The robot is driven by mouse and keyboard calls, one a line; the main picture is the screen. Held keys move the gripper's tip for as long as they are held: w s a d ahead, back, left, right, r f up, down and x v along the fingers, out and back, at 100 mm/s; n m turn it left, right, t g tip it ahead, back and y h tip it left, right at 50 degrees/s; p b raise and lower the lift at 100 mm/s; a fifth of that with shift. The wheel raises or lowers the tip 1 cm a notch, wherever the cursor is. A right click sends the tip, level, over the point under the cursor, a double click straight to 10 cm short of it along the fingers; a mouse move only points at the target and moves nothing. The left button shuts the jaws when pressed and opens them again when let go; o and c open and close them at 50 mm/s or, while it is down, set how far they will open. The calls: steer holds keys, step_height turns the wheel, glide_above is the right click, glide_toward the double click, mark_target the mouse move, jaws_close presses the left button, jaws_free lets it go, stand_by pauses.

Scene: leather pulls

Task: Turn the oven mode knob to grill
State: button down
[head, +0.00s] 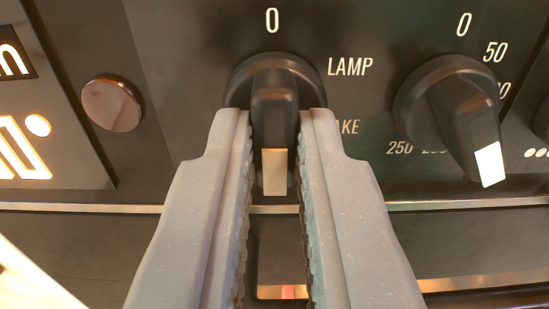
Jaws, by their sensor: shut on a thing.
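The oven mode knob (273,88) is black and round-based, with a raised grip bar that ends in a white mark. It sits in the middle of the head view, with "0" above it and "LAMP" at its upper right. A label ending in "AKE" shows partly behind my right finger. My gripper (274,122) is shut on the knob, one grey finger on each side of the grip bar. The bar looks vertical in the picture, white end down. The word for grill is not visible; the fingers and knob cover the lower part of the dial.
A second black knob (450,95) with numbers around it stands close on the right, its white end toward the lower right. A round brown button (112,103) and a lit display (25,150) are at the left. A metal strip (90,208) runs below the panel.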

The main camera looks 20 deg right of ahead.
steer(key=shift+a+f, duration=0.1)
steer(key=c, duration=1.5)
jaws_free()
steer(key=shift+o, duration=0.2)
steer(key=shift+s, duration=0.15)
steer(key=p+v, duration=0.1)
steer(key=v, duration=1.2)
steer(key=shift+s+p, duration=0.3)
steer(key=shift+w+a, duration=0.1)
